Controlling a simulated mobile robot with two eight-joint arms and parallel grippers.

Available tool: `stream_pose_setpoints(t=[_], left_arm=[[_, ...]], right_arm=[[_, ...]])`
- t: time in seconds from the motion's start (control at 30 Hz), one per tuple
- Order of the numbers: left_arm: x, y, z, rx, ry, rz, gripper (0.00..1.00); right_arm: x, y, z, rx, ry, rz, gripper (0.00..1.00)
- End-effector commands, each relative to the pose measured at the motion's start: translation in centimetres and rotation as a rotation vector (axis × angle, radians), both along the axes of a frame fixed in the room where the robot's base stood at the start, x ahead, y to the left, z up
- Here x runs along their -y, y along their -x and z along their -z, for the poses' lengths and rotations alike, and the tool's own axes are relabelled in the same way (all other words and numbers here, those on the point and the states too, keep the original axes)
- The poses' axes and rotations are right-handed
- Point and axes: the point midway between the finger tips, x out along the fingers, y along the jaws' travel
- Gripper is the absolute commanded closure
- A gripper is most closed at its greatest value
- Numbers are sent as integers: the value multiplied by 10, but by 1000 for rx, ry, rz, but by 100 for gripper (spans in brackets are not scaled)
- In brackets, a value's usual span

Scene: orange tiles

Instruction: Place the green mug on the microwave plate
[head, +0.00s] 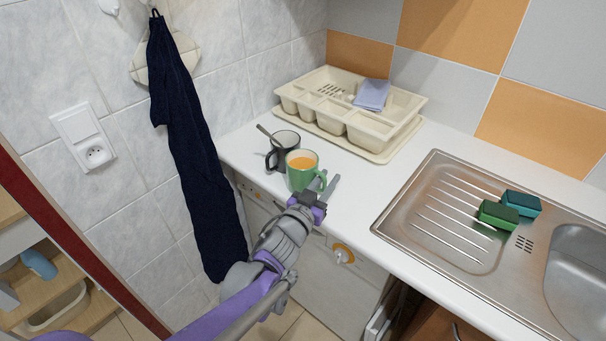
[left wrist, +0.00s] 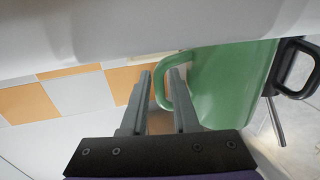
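The green mug (head: 301,172), holding an orange drink, stands upright on the white counter near its front edge. Its handle points right, towards my left gripper (head: 324,186). In the left wrist view the green mug (left wrist: 228,85) fills the right of centre. There my left gripper (left wrist: 161,78) is open, with the outer part of the mug's handle between its fingers. I cannot tell whether a finger touches the handle. My right gripper is not in view. No microwave plate shows.
A dark mug (head: 282,150) with a spoon stands right behind the green mug. A cream dish rack (head: 362,132) with a blue-grey cloth is at the back. A steel sink (head: 440,215) with two sponges is to the right. Free counter lies between mug and sink.

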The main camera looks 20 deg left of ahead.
Motion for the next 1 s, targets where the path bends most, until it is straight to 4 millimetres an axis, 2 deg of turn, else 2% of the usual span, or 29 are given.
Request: stream_pose_setpoints(t=[0.13,0.4,0.57,1.0], left_arm=[[3,-16,-1,0,1,0,72],[3,-19,-1,0,0,0,72],[3,-19,-1,0,0,0,100],[3,-18,0,0,0,0,100]], right_arm=[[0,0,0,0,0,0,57],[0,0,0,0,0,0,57],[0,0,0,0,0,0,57],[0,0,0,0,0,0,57]])
